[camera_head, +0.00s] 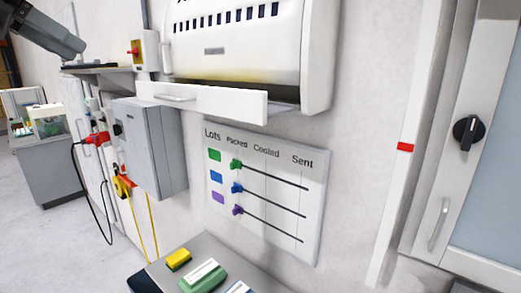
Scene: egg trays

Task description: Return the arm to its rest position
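My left arm comes in from the top left corner, dark grey, and its end with the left gripper (68,45) is high up, in front of the wall. I cannot make out separate fingers, so I cannot tell whether it is open or shut. Nothing held shows at it. My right gripper is not in view.
A white machine (235,45) with a flap or drawer front (205,100) juts from the wall. Below hang a grey box (150,145) and a lots board (310,165) with three coloured sliders under "Packed". Yellow (178,259) and green (203,279) blocks sit at the bottom. A cabinet is right.

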